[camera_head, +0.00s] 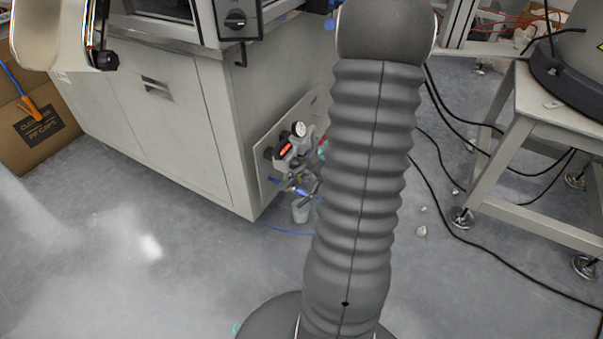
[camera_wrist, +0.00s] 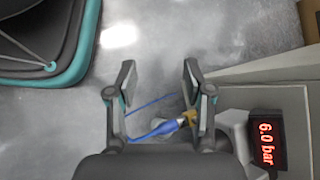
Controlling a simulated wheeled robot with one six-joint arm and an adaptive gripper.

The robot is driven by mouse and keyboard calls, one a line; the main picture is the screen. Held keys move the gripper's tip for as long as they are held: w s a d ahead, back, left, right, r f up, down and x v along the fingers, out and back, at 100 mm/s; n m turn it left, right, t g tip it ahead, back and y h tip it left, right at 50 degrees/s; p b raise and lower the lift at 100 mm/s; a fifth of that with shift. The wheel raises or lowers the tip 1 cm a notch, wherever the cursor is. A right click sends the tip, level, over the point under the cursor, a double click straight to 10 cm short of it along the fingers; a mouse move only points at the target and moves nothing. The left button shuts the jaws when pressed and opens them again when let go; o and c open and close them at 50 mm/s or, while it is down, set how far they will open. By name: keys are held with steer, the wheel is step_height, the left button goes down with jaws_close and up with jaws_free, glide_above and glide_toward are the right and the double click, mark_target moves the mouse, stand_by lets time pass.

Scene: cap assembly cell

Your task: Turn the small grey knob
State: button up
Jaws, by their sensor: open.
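The air unit (camera_head: 292,152) is on a plate at the end of the grey cabinet, with a round white gauge (camera_head: 299,129) and a red-lit display (camera_head: 283,150). In the wrist view that display (camera_wrist: 267,143) reads 6.0 bar. I cannot pick out the small grey knob for certain in either view; a pale grey rounded part (camera_wrist: 234,122) beside the display is partly hidden by my gripper. My gripper (camera_wrist: 158,84) is open, with its fingers apart and nothing between the tips. It is left of the display in the wrist view and does not show in the head view.
A blue hose (camera_wrist: 155,130) with a brass fitting (camera_wrist: 187,119) crosses near my fingers. The grey cabinet (camera_head: 150,125) stands left and a metal-legged table (camera_head: 530,160) right. Black cables (camera_head: 470,240) lie on the floor. A cardboard box (camera_head: 40,130) is at left.

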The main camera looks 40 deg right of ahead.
steer(key=d+f+m+t+y, duration=0.2)
steer(key=d+f+m+t, duration=0.55)
steer(key=d+f, duration=0.2)
steer(key=m+t+h, duration=0.4)
steer(key=m+t, duration=0.3)
glide_toward(308, 179)
steer(key=x, duration=0.9)
steer(key=shift+w+f, duration=0.25)
steer(key=shift+w, duration=0.1)
jaws_close()
